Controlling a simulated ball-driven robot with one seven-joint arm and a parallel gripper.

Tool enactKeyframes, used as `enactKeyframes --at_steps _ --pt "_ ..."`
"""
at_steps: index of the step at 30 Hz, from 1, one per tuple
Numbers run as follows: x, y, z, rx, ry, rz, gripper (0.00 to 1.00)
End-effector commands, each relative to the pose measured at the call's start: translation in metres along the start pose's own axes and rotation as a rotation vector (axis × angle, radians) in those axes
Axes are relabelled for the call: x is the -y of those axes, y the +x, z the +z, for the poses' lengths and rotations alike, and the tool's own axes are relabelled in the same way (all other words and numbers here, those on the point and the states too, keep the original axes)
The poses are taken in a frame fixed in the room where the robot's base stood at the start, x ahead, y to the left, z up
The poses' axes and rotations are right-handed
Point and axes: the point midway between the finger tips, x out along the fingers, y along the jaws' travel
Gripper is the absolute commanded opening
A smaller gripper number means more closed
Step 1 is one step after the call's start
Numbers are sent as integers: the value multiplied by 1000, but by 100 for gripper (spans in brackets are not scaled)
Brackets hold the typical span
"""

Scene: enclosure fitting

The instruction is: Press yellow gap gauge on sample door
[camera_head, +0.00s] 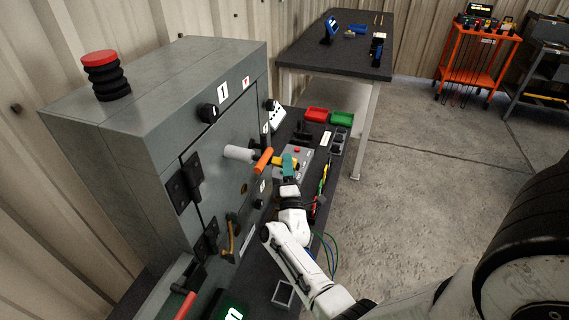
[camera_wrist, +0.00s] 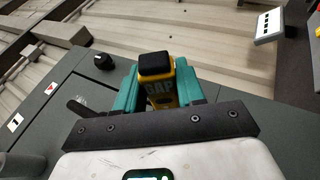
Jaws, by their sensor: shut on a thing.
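The yellow gap gauge (camera_head: 277,161) is held at the tip of my gripper (camera_head: 288,165), beside the orange-ended door handle. In the wrist view the gauge (camera_wrist: 160,90) reads "GAP", has a black end, and sits between the teal fingers of my gripper (camera_wrist: 161,76), which are shut on it. The grey cabinet door (camera_head: 213,184), which I take to be the sample door, looks closed. Grey cabinet surface (camera_wrist: 60,112) also shows in the wrist view, behind and left of the gauge. I cannot tell whether the gauge touches the door.
The grey handle with orange end (camera_head: 264,160) juts out from the door. Black hinges (camera_head: 185,184) and knobs (camera_head: 208,112) stick out too. A red bin (camera_head: 316,115) and green bin (camera_head: 342,119) sit on the dark bench behind my gripper. Open floor (camera_head: 420,180) lies right.

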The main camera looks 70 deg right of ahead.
Motion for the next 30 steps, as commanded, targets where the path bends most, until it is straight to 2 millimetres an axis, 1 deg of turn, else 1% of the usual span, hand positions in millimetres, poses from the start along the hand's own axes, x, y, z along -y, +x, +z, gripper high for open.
enactKeyframes --at_steps 3,18,23,30 --pt "-1 -3 10 3 -1 0 3" --pt "0 -15 44 4 -2 1 3" --pt "0 -17 49 4 0 0 3" --pt "0 -18 50 4 0 0 3"
